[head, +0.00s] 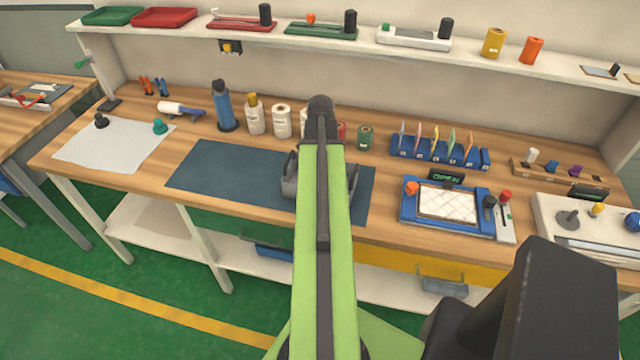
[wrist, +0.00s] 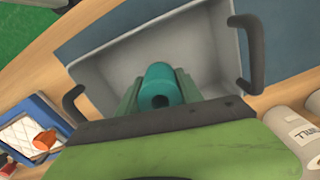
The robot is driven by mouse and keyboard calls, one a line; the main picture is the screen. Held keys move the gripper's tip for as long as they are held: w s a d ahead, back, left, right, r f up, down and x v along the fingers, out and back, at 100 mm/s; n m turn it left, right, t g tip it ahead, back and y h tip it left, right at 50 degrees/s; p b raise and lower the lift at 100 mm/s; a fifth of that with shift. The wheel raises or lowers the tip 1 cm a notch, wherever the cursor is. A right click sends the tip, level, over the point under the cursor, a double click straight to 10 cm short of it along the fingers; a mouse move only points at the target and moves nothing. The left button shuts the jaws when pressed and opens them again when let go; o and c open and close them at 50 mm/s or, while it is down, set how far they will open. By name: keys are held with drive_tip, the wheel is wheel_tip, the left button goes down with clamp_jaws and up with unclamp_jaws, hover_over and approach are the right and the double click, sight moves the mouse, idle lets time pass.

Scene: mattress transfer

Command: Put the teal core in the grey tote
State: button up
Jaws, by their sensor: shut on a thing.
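The teal core (wrist: 160,80) is a short cylinder with a dark hole in its end. In the wrist view my gripper (wrist: 158,92) is shut on it, with a green finger on either side. The grey tote (wrist: 105,68) with dark handles lies beyond the core, which shows against its inside. I cannot tell how high the core is above the tote's floor. In the head view the tote (head: 289,186) stands on the dark blue mat (head: 220,170), mostly hidden by my arm. My gripper and the held core are hidden there.
A blue tray device (head: 410,222) stands right of the mat. Bottles and rolls (head: 282,120) line the bench behind the tote, with a blue rack (head: 440,158) at the back right. A white sheet (head: 115,150) at the left bears a black and a green knobbed piece.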

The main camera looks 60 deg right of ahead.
drive_tip(key=shift+f+b, duration=1.6)
drive_tip(key=shift+f, duration=0.35)
drive_tip(key=o, duration=1.4)
drive_tip(key=shift+r, duration=0.1)
drive_tip(key=shift+c, duration=0.2)
wheel_tip(320, 180, up, 12)
drive_tip(key=p, duration=1.2)
drive_tip(key=shift+r+p, duration=0.25)
drive_tip(key=shift+p, duration=0.1)
drive_tip(key=shift+f, duration=0.1)
